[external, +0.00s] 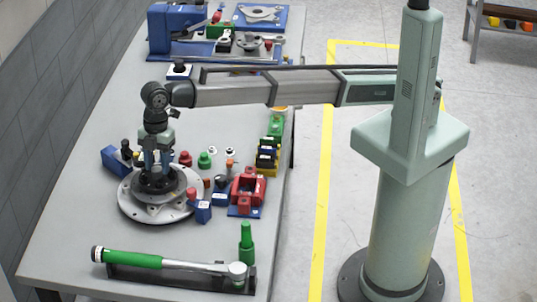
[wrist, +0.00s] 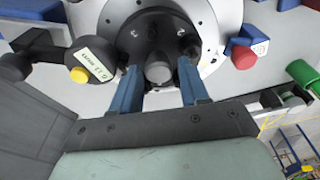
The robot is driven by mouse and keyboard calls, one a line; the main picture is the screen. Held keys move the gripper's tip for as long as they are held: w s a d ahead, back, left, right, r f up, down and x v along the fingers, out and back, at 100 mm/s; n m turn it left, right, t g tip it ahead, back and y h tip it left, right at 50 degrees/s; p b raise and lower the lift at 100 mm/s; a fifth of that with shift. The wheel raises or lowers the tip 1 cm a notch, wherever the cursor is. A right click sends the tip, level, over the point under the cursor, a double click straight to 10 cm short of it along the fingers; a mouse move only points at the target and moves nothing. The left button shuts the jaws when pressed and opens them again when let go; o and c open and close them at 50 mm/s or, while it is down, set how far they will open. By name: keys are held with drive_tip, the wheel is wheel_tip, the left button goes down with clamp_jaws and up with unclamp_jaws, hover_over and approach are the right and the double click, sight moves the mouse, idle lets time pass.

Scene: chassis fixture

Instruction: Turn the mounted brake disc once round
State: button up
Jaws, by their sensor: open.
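The mounted brake disc (external: 135,204) appears as a pale metal round with a dark raised hub (external: 157,181) at its centre, on the left of the bench. In the wrist view, the bright disc rim (wrist: 226,20) with small holes surrounds the dark hub (wrist: 150,32) and a grey centre stud (wrist: 158,70). My gripper (external: 157,172) points straight down over the hub. Its two blue fingers, also in the wrist view (wrist: 160,78), are spread, one on each side of the stud. I cannot tell whether the fingertips touch the hub. The far side of the disc is hidden.
A green-handled torque wrench (external: 150,260) lies in a dark rack at the front. Red fixture (external: 248,188), blue block (external: 203,213) and small coloured parts crowd the disc's right side. A dark-knobbed blue clamp (external: 117,158) stands close behind left. Bare bench lies between disc and wrench.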

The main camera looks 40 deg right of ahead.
drive_tip(key=shift+r, duration=3)
